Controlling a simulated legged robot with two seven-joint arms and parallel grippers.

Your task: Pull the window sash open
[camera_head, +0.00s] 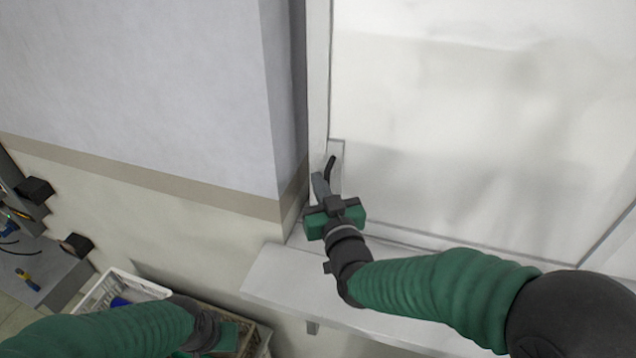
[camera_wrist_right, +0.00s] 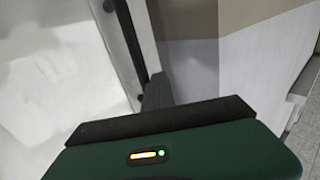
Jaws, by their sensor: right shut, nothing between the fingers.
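The window sash is a white frame (camera_head: 318,80) around a large pale pane (camera_head: 480,130) on the right of the head view. A dark handle (camera_head: 331,166) sits at its lower left corner; it also shows as a long dark bar in the right wrist view (camera_wrist_right: 128,35). My right gripper (camera_head: 319,184) is shut with nothing in it, its fingertips close beside the handle. Whether they touch it cannot be told. My left gripper (camera_head: 226,337) is low at the bottom left, far from the window; its fingers are not clear.
A pale sill (camera_head: 290,275) runs below the window under my right arm. A wall corner (camera_head: 275,150) stands just left of the frame. A white crate (camera_head: 120,285) is near my left arm, and a grey bench (camera_head: 40,265) with tools is at far left.

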